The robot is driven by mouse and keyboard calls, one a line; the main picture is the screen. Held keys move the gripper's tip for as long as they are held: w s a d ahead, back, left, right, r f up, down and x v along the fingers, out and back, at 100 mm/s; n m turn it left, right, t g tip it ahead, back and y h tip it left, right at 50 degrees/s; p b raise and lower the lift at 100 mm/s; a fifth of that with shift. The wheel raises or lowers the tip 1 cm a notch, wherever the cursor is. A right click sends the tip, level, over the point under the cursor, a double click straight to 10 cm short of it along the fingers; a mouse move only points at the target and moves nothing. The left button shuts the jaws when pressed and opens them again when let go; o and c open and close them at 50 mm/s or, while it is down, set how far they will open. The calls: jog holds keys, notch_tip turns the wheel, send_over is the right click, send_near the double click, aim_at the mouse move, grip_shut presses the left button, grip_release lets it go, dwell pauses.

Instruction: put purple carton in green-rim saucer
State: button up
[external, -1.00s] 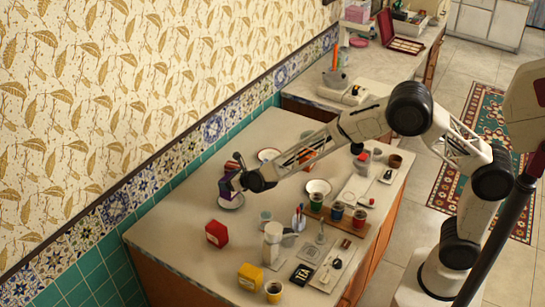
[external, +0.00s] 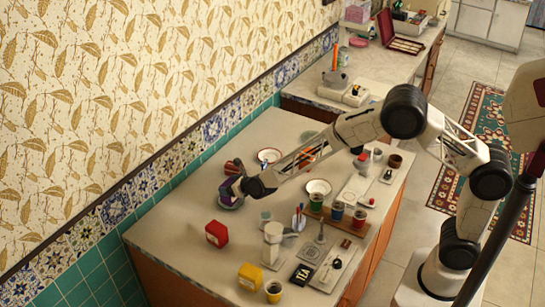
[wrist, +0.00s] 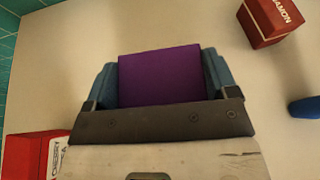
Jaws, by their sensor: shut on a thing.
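The purple carton (wrist: 160,78) fills the space between the two blue-grey fingers of my gripper (wrist: 160,70) in the wrist view. In the external view, my gripper (external: 240,188) holds the carton (external: 226,191) low at the left part of the counter. A pale saucer (external: 236,206) shows just below the carton, mostly covered by it. Its rim colour is too small to tell, and whether the carton touches it is unclear. The wrist view does not show this saucer.
A red box (external: 216,233) stands in front of the saucer, with a yellow box (external: 250,277) nearer the front edge. Reddish items (external: 233,166) stand behind. Other dishes (external: 318,187) and cups lie to the right. The wrist view shows a red cinnamon box (wrist: 270,22).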

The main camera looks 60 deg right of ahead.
jog(key=shift+f, duration=0.1)
jog(key=o, duration=1)
jog(key=shift+r, duration=0.65)
jog(key=shift+v, duration=5.95)
jog(key=shift+s+f, duration=0.1)
